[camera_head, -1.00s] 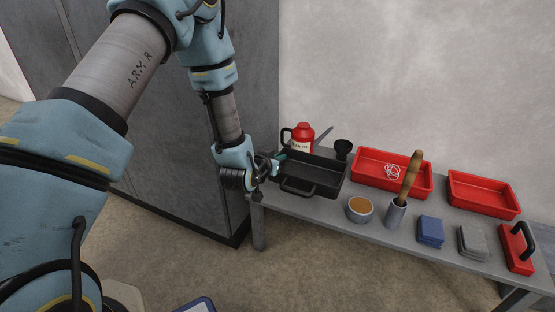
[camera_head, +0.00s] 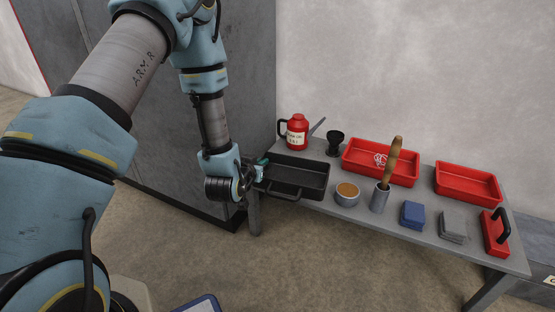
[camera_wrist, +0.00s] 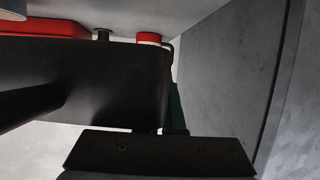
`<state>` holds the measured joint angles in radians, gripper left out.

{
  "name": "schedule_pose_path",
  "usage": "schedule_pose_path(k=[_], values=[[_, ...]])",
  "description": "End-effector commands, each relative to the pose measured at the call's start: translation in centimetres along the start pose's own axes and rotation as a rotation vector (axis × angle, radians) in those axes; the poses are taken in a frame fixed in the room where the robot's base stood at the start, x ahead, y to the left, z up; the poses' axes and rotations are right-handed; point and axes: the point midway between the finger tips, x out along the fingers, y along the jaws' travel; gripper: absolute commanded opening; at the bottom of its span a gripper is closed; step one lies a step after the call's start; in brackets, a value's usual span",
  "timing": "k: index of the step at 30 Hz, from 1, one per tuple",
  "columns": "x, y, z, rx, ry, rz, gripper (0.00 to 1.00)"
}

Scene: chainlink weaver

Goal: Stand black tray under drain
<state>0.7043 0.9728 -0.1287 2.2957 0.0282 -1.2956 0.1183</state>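The black tray (camera_head: 313,187) is at the left end of the grey table, its front handle facing me. My gripper (camera_head: 261,172) is at the tray's left end, with its teal fingertips at the rim. In the wrist view the dark tray (camera_wrist: 120,75) fills the middle, right up against the gripper. A teal finger (camera_wrist: 177,108) shows beside the tray's edge; the other finger is hidden. The gripper appears shut on the tray's rim. I cannot tell whether the tray is clear of the tabletop. No drain is recognisable in view.
On the table (camera_head: 330,208) are a red oil can (camera_head: 297,133), a black funnel (camera_head: 335,142), two red trays (camera_head: 405,176) (camera_head: 468,194), a cup (camera_head: 346,195), a brush in a holder (camera_head: 380,200), blue and grey stacks and a red handled tool.

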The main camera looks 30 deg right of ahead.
Motion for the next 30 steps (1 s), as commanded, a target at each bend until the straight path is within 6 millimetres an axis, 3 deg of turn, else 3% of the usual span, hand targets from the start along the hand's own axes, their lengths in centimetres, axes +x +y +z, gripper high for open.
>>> schedule_pose_path(k=[8, 18, 21, 30], values=[[-4.4, -8.2, 2.8, -0.07, -0.004, -0.174, 0.0], [-13.6, -25.1, 8.3, -0.221, -0.001, -0.539, 0.0], [-15.6, -28.8, 9.5, -0.254, 0.002, -0.619, 0.0], [-19.3, -35.9, 11.8, -0.318, 0.002, -0.77, 0.0]])
